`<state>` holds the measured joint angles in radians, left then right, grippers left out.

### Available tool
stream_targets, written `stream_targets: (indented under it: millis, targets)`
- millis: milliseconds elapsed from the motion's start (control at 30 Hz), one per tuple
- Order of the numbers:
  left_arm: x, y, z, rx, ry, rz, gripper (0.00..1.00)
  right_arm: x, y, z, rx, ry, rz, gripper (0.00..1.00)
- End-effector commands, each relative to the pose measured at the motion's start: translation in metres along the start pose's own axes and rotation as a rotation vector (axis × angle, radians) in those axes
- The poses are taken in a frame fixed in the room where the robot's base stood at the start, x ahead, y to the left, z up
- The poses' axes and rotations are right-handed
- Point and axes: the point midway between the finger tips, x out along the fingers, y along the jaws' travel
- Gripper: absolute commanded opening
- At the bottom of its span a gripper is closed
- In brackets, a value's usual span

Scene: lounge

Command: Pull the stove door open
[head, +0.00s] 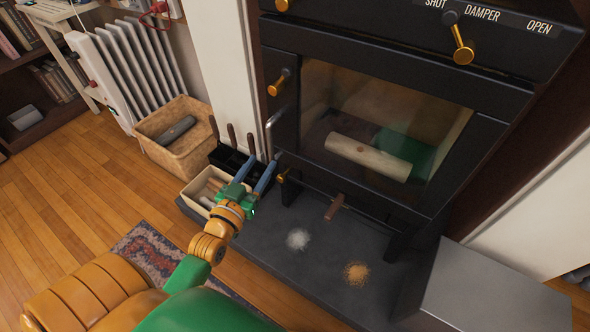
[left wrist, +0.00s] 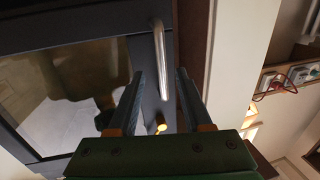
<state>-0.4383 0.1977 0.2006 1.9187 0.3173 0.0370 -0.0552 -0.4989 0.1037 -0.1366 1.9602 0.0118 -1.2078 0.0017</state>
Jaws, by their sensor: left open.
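The black stove door (head: 292,135) with its glass window is shut. A pale log (head: 368,157) shows behind the glass. The door's silver bar handle (head: 275,118) stands at the door's left edge; in the left wrist view the handle (left wrist: 159,55) runs upright, its lower end appearing between the fingers. My left gripper (head: 264,162) is open and empty, just below and in front of the handle. In the left wrist view its fingertips (left wrist: 159,74) appear either side of the handle's lower part; whether they touch it I cannot tell. My right gripper is not in view.
A brass damper lever (head: 462,50) is above the door. A cardboard box (head: 172,150) with a dark log, a tool holder (head: 228,160) and a small bin (head: 200,190) stand left of the stove. The dark hearth (head: 320,275) has white and orange piles. A grey block (head: 490,290) is at right.

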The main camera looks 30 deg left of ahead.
Motion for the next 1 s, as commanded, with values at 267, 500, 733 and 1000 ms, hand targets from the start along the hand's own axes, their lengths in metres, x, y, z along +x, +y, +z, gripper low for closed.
stream_targets:
  millis: [267,500,733,1000]
  targets:
    - [0.043,0.000,-0.006,0.000,0.025,0.001,0.50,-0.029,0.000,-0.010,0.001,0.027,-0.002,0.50]
    - [0.068,0.000,-0.007,0.000,0.020,0.001,0.50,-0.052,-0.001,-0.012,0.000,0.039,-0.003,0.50]
    - [0.071,0.000,-0.009,0.001,0.019,0.001,0.50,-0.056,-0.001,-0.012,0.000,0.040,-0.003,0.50]
    - [0.071,0.000,-0.008,0.000,0.018,0.001,0.00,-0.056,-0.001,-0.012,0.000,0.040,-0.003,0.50]
